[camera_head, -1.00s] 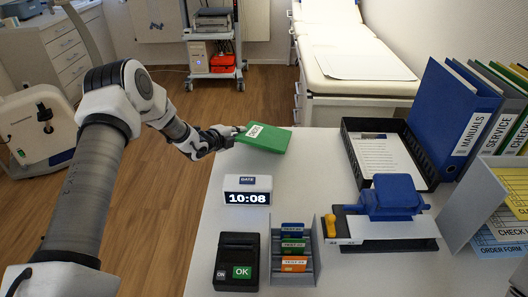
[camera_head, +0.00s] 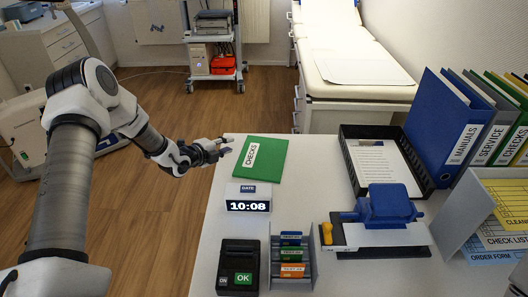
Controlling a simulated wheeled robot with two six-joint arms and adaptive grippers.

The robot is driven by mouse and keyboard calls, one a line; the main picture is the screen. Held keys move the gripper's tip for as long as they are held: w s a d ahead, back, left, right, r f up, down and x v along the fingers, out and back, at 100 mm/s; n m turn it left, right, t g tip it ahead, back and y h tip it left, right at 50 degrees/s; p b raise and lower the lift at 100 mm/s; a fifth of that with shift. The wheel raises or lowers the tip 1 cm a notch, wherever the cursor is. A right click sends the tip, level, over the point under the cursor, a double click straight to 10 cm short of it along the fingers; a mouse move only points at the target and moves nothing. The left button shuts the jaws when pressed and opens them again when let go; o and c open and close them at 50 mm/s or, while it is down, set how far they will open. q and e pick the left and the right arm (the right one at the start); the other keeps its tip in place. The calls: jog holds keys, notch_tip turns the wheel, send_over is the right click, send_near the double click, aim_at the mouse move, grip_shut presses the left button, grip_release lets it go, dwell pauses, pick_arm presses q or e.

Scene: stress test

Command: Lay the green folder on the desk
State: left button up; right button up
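The green folder (camera_head: 268,159), with a white label reading CHECKS, lies flat on the far left part of the light grey desk (camera_head: 312,190). My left gripper (camera_head: 227,146) is just left of the folder, at the desk's left edge. Its fingers are spread and nothing shows between them. The fingertips are close to the folder's left edge; I cannot tell whether they touch it. My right gripper is not in view.
A clock (camera_head: 248,197) reading 10:08 stands in front of the folder. Nearer are a black OK terminal (camera_head: 238,268) and a card rack (camera_head: 309,262). To the right are a black tray (camera_head: 349,166), a blue device (camera_head: 388,205) and binders (camera_head: 446,128). Mid-desk is clear.

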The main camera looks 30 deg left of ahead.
pick_arm(q)
jog(key=shift+s+r, duration=0.1)
jog(key=shift+s, duration=0.15)
